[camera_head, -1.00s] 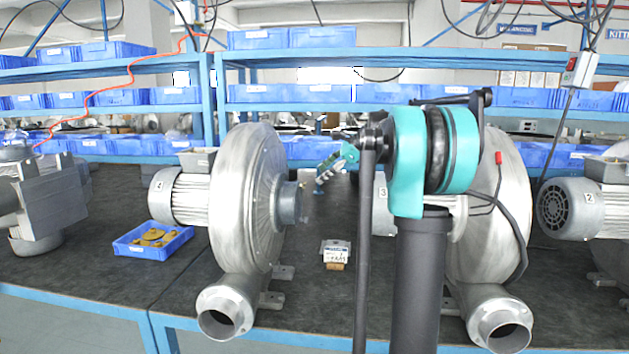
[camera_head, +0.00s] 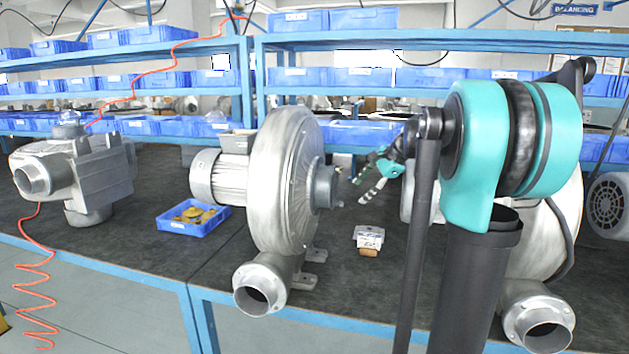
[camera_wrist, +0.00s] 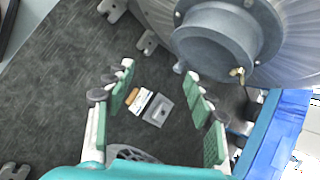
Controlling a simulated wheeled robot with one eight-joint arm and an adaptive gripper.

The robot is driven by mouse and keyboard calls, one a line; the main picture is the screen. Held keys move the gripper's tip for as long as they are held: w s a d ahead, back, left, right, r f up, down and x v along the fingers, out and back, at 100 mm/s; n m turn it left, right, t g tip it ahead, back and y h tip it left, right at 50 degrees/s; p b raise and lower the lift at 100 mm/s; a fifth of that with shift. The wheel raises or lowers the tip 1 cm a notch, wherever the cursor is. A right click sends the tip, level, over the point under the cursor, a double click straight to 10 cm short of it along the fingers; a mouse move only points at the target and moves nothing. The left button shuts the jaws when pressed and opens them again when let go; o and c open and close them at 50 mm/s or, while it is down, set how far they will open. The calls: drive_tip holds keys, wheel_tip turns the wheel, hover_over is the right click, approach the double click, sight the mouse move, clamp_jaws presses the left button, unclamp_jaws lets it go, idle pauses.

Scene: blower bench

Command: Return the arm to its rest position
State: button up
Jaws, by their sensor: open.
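A small white-and-brown box (camera_head: 368,238) lies on the bench below the gripper. It also shows in the wrist view (camera_wrist: 140,100), beside a small grey plate (camera_wrist: 158,111). The blower's round grey port (camera_wrist: 222,40) is close above the fingers in that view.
A blue tray of yellow parts (camera_head: 193,216) sits left of the middle blower. A grey machine (camera_head: 75,170) stands at the far left, with a coiled orange hose (camera_head: 35,275) hanging nearby. Another blower (camera_head: 540,325) is partly behind my arm. Shelves of blue bins (camera_head: 150,80) run behind.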

drive_tip(key=s+f+n+h, duration=0.3)
drive_tip(key=s+f+n, duration=0.4)
drive_tip(key=s+f, duration=0.7)
drive_tip(key=s+f+n+g+h, duration=0.1)
drive_tip(key=s+f+n, duration=0.6)
drive_tip(key=s+f, duration=0.8)
drive_tip(key=shift+s+a+n+h, duration=0.35)
drive_tip(key=shift+s+h, duration=0.55)
drive_tip(key=shift+s, duration=0.35)
